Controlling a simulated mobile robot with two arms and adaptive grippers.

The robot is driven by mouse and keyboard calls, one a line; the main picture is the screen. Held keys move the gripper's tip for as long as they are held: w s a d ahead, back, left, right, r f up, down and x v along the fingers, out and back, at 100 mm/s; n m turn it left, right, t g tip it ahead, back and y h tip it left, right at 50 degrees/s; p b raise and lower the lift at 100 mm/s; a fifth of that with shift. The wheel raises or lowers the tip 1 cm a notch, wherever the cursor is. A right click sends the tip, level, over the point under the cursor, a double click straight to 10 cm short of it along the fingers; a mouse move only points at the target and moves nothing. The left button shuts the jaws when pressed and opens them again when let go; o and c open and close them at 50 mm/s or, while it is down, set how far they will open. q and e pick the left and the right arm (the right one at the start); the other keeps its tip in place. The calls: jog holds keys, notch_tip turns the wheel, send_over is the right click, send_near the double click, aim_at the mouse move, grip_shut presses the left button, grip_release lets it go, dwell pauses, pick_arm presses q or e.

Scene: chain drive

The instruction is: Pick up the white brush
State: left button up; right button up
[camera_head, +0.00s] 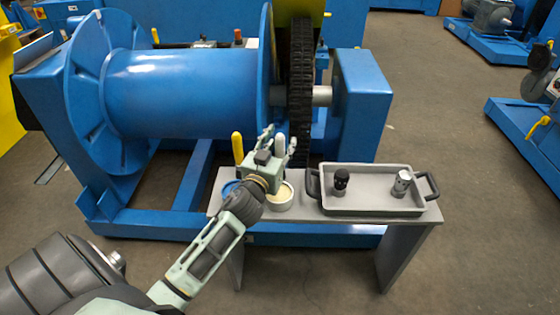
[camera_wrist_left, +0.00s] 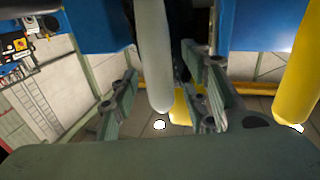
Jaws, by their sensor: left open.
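The white brush (camera_head: 280,143) shows as an upright pale handle with a rounded end, above the small bench. In the left wrist view its handle (camera_wrist_left: 152,55) hangs between the two fingers of my left gripper (camera_wrist_left: 160,90), with space visible beside it. My left gripper (camera_head: 278,136) is open around the handle and not closed on it. The lower part of the brush is hidden behind the gripper in the head view. My right gripper is not in view.
A yellow handle (camera_head: 238,147) stands just left of my gripper. A white pot (camera_head: 281,204) and a blue pot (camera_head: 229,187) sit on the grey bench (camera_head: 300,213). A grey tray (camera_head: 372,210) holds two small items. A large blue drum (camera_head: 185,95) stands behind.

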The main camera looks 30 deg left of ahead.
pick_arm(q)
grip_shut()
dwell(0.4)
jog(key=shift+r, duration=0.15)
